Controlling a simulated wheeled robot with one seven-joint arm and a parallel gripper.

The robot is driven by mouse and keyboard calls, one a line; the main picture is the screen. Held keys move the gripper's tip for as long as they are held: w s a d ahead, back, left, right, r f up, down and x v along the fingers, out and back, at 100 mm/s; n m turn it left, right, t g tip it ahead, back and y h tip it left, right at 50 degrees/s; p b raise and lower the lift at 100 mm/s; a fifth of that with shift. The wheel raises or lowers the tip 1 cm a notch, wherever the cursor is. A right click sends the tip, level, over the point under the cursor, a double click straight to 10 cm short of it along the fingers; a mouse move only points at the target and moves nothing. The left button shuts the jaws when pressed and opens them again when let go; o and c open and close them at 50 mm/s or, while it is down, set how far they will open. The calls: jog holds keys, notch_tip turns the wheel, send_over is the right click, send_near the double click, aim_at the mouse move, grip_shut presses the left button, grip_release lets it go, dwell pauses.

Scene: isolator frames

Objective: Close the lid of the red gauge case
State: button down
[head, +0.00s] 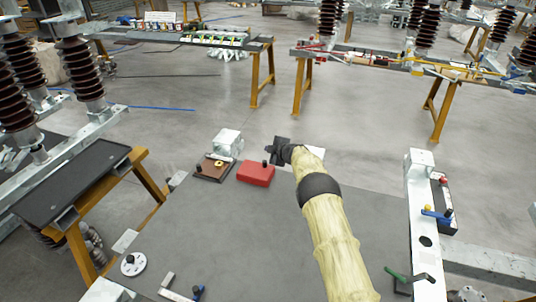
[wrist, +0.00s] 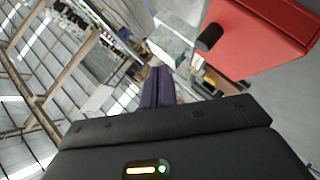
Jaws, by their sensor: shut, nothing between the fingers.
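The red gauge case (head: 256,174) sits on the grey table, left of my arm. It looks like a flat red block with its lid down, and a short black knob shows at its back edge. In the wrist view the red case (wrist: 268,38) fills the upper right, with the black knob (wrist: 209,38) sticking out toward my fingers. My gripper (head: 276,150) is just beyond the case's back right side in the head view. Its fingers (wrist: 158,86) are together and empty, apart from the case.
A white disc (head: 133,264) lies at the front left, and a steel beam (head: 425,225) at the right. The table's middle is clear.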

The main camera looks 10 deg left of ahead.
jog(key=s+d+r+b, duration=0.1)
jog(key=s+d+r, duration=0.1)
jog(key=d+r, duration=0.4)
jog(key=shift+d+r+b, duration=0.3)
jog(key=shift+r+b, duration=0.05)
jog(key=shift+r, duration=0.1)
jog(key=shift+r, duration=0.1)
jog(key=s+d+r+m+t+h, duration=0.2)
jog(key=s+d+r+m+h, duration=0.15)
jog(key=d+r+m, duration=0.45)
jog(key=s+d+r+m+g+h+p, duration=0.2)
jog(key=s+d+m+h, duration=0.2)
jog(key=s+d, duration=0.5)
jog(key=s+f+m+g, duration=0.1)
jog(key=s+m+g, duration=0.2)
jog(key=s, duration=1.5)
jog(key=s+d+f+m+g+p, duration=0.1)
jog(key=s+m+g, duration=0.3)
jog(key=s, duration=1.5)
jog(key=shift+s+f+m, duration=0.2)
jog(key=shift+f+m, duration=0.15)
jog(key=shift+m, duration=0.05)
